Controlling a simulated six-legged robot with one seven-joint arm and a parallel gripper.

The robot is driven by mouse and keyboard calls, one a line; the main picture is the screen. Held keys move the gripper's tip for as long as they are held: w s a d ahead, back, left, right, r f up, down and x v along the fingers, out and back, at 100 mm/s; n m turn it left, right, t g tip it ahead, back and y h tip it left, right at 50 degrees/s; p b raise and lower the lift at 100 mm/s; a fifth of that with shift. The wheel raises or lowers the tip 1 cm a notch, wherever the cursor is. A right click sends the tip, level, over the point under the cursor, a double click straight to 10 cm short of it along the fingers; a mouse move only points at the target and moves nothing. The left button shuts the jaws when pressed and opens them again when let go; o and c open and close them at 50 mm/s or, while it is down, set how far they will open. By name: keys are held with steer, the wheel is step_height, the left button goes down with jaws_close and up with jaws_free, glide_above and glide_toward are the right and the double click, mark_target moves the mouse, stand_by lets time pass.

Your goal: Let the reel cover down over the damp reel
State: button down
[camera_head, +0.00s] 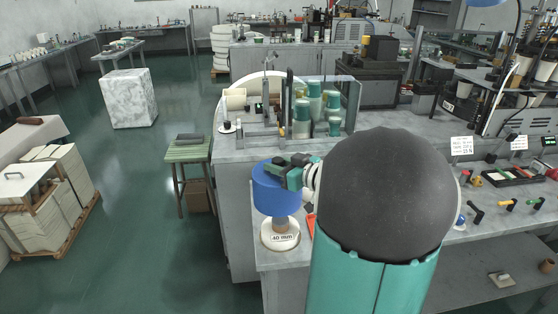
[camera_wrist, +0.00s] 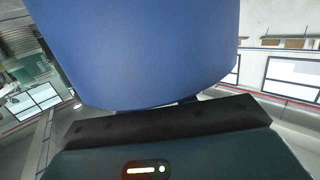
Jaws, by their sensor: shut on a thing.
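The reel cover (camera_head: 276,195) is a blue, drum-like shell in the head view. My gripper (camera_head: 287,170) is shut on it at its upper right side. The damp reel (camera_head: 280,226) shows as a brown core below the cover's lower edge, on a round cream base labelled "40 mm" (camera_head: 281,240). The cover hangs above that base with a gap; whether it surrounds the reel's upper part is hidden. In the wrist view the blue cover (camera_wrist: 145,50) fills the upper middle, close against the dark gripper body.
The base stands at the grey bench's (camera_head: 290,259) left front corner. An orange-red item (camera_head: 311,226) lies just right of it, partly hidden by my arm. Green and white spools (camera_head: 315,105) stand behind on the bench. A small green stool (camera_head: 188,151) stands left on the floor.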

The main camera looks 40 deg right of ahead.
steer(key=shift+s+d+r, duration=0.2)
steer(key=shift+s, duration=0.05)
steer(key=shift+w+d+f, duration=0.1)
steer(key=shift+d+f, duration=0.05)
steer(key=shift+d, duration=0.15)
steer(key=shift+a, duration=0.3)
steer(key=shift+d, duration=0.15)
steer(key=shift+f, duration=0.25)
step_height(320, 180, down, 2)
steer(key=shift+f, duration=1)
